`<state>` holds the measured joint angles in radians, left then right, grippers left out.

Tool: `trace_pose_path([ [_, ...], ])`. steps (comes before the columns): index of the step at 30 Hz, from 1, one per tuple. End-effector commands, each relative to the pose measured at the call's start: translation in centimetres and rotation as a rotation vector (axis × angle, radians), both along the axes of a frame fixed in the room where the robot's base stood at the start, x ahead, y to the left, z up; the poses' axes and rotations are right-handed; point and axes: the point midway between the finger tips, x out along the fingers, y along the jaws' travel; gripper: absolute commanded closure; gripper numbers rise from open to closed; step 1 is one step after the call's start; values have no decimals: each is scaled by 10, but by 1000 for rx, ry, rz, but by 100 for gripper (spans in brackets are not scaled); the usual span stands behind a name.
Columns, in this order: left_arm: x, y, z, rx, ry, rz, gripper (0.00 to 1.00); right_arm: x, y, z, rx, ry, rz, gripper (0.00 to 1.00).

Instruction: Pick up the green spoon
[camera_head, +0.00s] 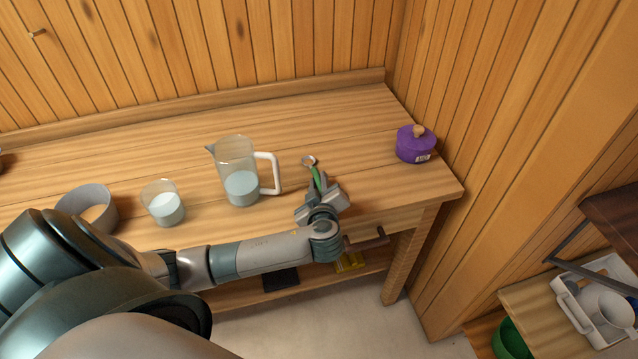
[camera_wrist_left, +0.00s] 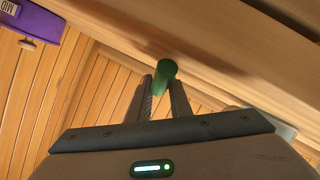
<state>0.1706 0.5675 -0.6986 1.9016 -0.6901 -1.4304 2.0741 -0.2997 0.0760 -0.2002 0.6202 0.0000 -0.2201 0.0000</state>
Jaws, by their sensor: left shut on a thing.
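The green spoon (camera_head: 318,177) is at the right part of the wooden table, with a ring-shaped metal end (camera_head: 309,161) pointing to the back. My left gripper (camera_head: 320,189) is shut on its green handle. In the left wrist view the green handle end (camera_wrist_left: 166,70) sticks up between the two fingers of the left gripper (camera_wrist_left: 164,90). I cannot tell whether the spoon is clear of the table top. My right gripper is not in view.
A glass pitcher (camera_head: 238,165) with a white handle stands just left of the gripper, with a glass (camera_head: 163,207) and a grey ring-like container (camera_head: 99,203) further left. A purple lidded pot (camera_head: 415,148) stands at the right. The table (camera_head: 365,135) between is clear.

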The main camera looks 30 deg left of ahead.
Motion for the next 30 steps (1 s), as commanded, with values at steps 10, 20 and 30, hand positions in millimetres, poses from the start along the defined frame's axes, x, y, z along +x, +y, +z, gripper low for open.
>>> trace_pose_path([
  [10,0,-1,12,-4,-2,1,100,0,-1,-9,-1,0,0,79],
  [20,-12,-27,52,-10,-4,-1,100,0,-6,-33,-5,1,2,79],
  [30,-36,-79,89,-8,-3,-2,100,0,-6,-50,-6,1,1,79],
])
